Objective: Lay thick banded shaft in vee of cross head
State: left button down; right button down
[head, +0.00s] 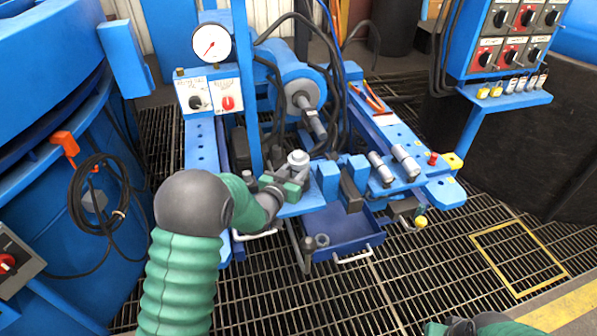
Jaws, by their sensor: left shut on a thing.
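My left gripper (287,190) is in the middle of the bench, its green-padded jaws shut on a grey, stepped round piece (298,159). This looks like the thick banded shaft, seen nearly end-on; the jaws hide its lower part. Just right of it are blue upright blocks (328,179) with a dark gap, which look like the cross head; I cannot make out the vee clearly. My right arm shows only at the bottom right edge, with a dark end part (461,326); its jaws cannot be made out.
Two short grey cylinders (380,168) (406,161) lie on the bench's right side. The press ram (312,118) points forward behind the blocks. A blue tray (345,230) with a grey ring hangs below. Red-handled tools (370,98) lie behind. Open grating (440,270) is at front right.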

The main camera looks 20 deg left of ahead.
aim_at(297, 156)
pick_arm(q)
jog(key=shift+r+p, duration=2.2)
jog(key=shift+r, duration=1.25)
